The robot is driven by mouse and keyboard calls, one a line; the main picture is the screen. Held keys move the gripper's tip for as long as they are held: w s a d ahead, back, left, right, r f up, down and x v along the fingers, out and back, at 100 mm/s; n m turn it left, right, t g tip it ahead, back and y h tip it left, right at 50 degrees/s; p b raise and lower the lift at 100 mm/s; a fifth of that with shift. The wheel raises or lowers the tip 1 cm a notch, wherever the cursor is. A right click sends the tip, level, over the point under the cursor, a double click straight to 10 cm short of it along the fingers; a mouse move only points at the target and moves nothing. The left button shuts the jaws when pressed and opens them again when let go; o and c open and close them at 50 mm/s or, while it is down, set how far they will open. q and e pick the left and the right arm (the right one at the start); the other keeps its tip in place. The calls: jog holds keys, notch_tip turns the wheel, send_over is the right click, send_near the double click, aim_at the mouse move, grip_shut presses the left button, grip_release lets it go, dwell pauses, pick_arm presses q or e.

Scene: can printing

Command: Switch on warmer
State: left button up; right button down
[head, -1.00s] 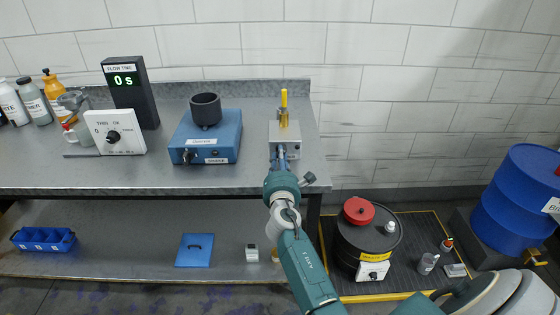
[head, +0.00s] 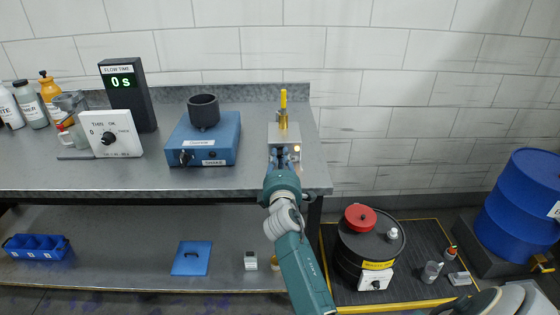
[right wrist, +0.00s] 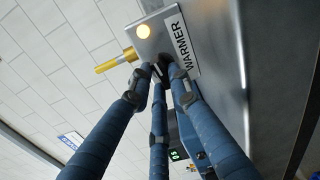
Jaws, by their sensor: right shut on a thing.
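The warmer (head: 283,128) is a small metal box near the right end of the bench, with a yellow stick standing in a brass holder on top. In the right wrist view the warmer's panel (right wrist: 195,68) carries a "WARMER" label and a round lamp (right wrist: 143,31) glowing warm yellow. My right gripper (head: 284,158) is at the warmer's front; its blue fingers (right wrist: 160,72) are shut on a small dark knob, mostly hidden between the fingertips. My left gripper is not in view.
Left of the warmer stands a blue shaker (head: 218,150) with a dark cup. A flow-time display (head: 125,100) reads 0 s, behind a white dial box (head: 110,133). A black waste drum (head: 368,245) stands on the floor to the right. The bench front between is clear.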

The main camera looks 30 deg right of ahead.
jog(key=shift+f+m, duration=0.15)
jog(key=shift+m, duration=0.55)
jog(key=c, duration=1.9)
grip_release()
jog(key=shift+o, duration=0.2)
jog(key=shift+s, duration=0.1)
jog(key=v, duration=0.7)
jog(key=shift+s+a, duration=0.15)
